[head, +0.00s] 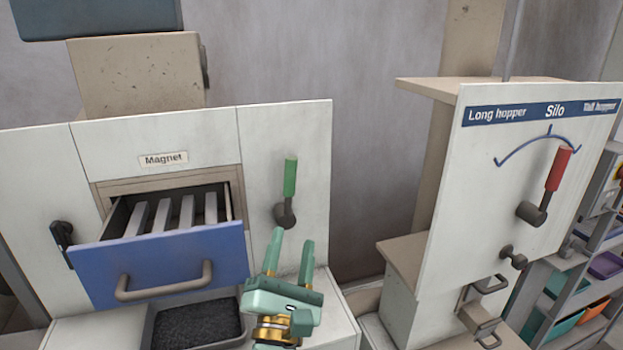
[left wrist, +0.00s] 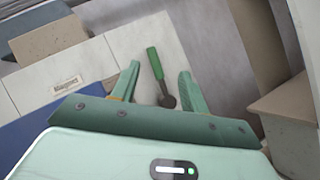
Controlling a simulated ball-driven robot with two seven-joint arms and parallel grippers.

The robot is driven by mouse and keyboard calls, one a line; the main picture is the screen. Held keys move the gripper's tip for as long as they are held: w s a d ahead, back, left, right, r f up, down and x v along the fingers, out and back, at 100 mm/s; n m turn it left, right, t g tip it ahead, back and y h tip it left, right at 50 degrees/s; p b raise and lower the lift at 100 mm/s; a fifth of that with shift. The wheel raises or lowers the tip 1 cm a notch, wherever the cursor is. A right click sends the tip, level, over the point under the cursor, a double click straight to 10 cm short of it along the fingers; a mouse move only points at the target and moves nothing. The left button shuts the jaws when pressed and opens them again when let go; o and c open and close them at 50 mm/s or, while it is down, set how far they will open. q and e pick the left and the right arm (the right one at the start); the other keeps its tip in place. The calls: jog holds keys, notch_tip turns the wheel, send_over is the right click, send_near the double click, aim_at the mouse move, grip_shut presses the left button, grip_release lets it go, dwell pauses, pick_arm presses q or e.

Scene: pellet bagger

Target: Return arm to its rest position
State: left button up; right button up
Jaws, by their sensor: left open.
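My left gripper (head: 290,258) is open and empty, its two green fingers pointing up in front of the Magnet cabinet. In the head view it is just below the green-handled lever (head: 290,180), which stands upright on the cabinet's right panel. In the left wrist view the green lever (left wrist: 155,66) shows between the open fingers (left wrist: 158,85); whether they touch it I cannot tell, but nothing is gripped. The blue Magnet drawer (head: 165,265) is pulled out, with several grey bars inside. My right gripper is not in view.
A tray (head: 150,325) of dark pellets sits under the drawer. To the right stands the Silo panel (head: 490,160) with a red-handled lever (head: 558,170) and a small knob (head: 513,257). Shelves with coloured bins (head: 606,265) are at the far right. A gap separates the cabinet and the Silo.

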pick_arm(q)
jog(key=s+a+f+m+g+h, duration=0.2)
jog(key=s+f+m+g, duration=0.45)
jog(key=m, duration=0.75)
jog(key=s+a+f+m+g+h, duration=0.2)
jog(key=s+f+m+g, duration=0.15)
jog(key=f+m, duration=0.8)
jog(key=s+a+f+m+g+y, duration=0.35)
jog(key=s+a+y, duration=0.25)
jog(key=a, duration=0.5)
jog(key=s+a+f+m+g+y, duration=0.25)
jog(key=s+a+m+y, duration=0.3)
jog(key=a, duration=0.45)
jog(key=s+d+f+n+g+h+b, duration=0.1)
jog(key=s+d+f+g+h, duration=0.1)
jog(key=f, duration=1.1)
jog(key=s+d+f+g+h, duration=0.1)
jog(key=s+d+f, duration=0.1)
jog(key=f, duration=1)
jog(key=s+f+n+g+h+b, duration=0.1)
jog(key=s+f+n+g+h, duration=0.1)
jog(key=s+f, duration=1.7)
jog(key=shift+s+d+n+g+b, duration=0.3)
jog(key=shift+s+n+g, duration=0.35)
jog(key=shift+s+g, duration=0.05)
